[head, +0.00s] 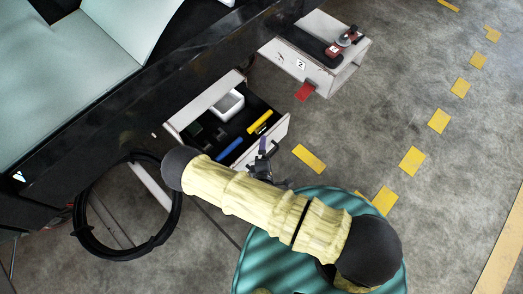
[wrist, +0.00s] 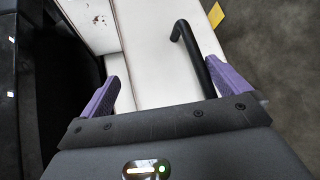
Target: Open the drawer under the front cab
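The drawer (head: 281,130) stands pulled out from the dark cab side in the head view, with its inside showing. Its pale front panel (wrist: 150,55) fills the middle of the wrist view. A black bar handle (wrist: 197,58) stands on that panel. My gripper (head: 263,148) is at the drawer's front in the head view. In the wrist view my gripper (wrist: 165,73) has its purple fingers wide apart. The handle lies between them, closer to the right finger, with a gap to the left one. I cannot tell whether the right finger touches it.
The drawer holds a white bin (head: 228,103), a yellow item (head: 260,122) and a blue item (head: 230,150). A pale box marked 2 (head: 300,66) juts out at the upper right, with a red tag (head: 305,91). A black hoop (head: 92,235) is at left.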

